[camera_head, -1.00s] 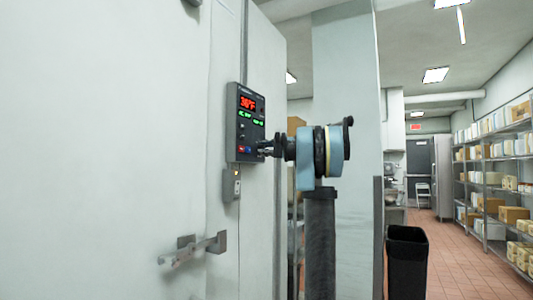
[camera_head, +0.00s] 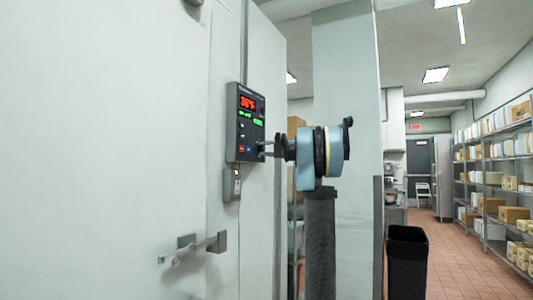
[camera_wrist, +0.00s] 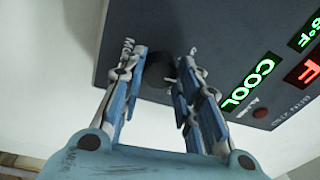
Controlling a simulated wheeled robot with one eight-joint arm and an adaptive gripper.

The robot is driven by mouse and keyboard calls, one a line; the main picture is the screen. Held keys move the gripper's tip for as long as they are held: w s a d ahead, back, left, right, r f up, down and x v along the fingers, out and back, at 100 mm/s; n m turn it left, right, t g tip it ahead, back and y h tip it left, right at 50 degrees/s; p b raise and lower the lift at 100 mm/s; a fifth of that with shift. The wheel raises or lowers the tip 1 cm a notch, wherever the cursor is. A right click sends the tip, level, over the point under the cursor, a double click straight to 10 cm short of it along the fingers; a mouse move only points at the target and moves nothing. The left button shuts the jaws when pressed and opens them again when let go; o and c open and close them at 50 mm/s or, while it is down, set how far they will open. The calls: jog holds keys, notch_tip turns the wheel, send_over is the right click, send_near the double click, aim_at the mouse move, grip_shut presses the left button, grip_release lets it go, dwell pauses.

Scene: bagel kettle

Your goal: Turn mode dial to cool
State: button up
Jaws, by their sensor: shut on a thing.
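The dark control panel (camera_head: 234,122) is mounted on the white wall, with a red readout (camera_head: 247,102) and green text below it. In the wrist view the panel (camera_wrist: 225,40) fills the upper right, and its green display (camera_wrist: 248,86) reads COOL. The dark round mode dial (camera_wrist: 158,74) sits between my two fingers. My gripper (camera_wrist: 162,62) is shut on it, with one fingertip on each side. In the head view my gripper (camera_head: 265,148) reaches the panel's lower right from the right, and the dial is hidden there. Small white letters beside the left fingertip are partly covered.
A small grey box (camera_head: 231,185) with a light hangs under the panel. A metal latch (camera_head: 195,247) sticks out from the wall below. A black bin (camera_head: 406,262) stands right of my arm, and stocked shelves (camera_head: 495,175) line the far right.

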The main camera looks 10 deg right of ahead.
jog(key=shift+f, duration=0.15)
dwell(0.3)
jog(key=o, duration=1.1)
jog(key=shift+c, duration=0.2)
jog(key=v, duration=1.2)
